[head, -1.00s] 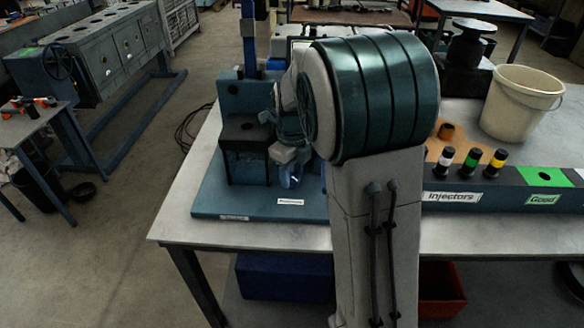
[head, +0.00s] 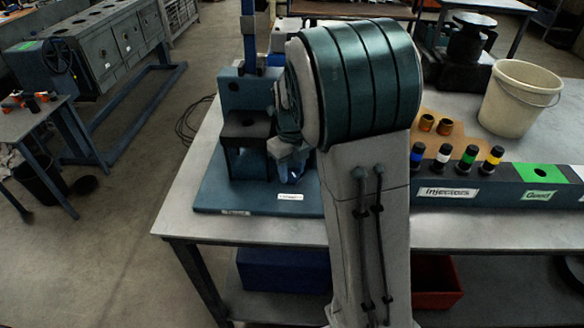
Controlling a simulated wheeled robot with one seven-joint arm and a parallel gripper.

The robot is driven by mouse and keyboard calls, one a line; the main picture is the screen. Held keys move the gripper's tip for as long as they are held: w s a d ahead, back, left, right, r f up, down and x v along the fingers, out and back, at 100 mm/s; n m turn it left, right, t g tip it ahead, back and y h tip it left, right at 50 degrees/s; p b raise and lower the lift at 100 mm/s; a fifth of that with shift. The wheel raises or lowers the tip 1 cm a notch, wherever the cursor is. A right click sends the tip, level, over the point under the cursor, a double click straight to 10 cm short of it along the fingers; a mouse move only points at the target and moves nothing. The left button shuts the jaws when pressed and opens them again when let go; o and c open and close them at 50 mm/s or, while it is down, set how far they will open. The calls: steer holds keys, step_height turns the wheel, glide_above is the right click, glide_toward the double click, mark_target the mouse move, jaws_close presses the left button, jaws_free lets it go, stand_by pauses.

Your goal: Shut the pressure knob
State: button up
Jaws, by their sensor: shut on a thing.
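The blue test stand (head: 236,92) stands on a blue base plate (head: 215,196) at the left end of the grey table. My gripper (head: 289,176) is low at the right side of the stand, just above the plate, partly hidden by my arm. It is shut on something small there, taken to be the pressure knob. The knob itself cannot be made out behind the fingers and my forearm, so its turn cannot be told.
An injector rack (head: 447,190) with several coloured-band injectors stands right of my arm. A white bucket (head: 510,105) stands behind it. A blue bin (head: 285,271) and a red bin (head: 436,284) sit below the table. Its front left strip is clear.

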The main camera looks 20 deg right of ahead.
mark_target(292, 172)
steer(key=o, duration=1)
step_height(292, 172, up, 14)
steer(key=shift+f, duration=0.1)
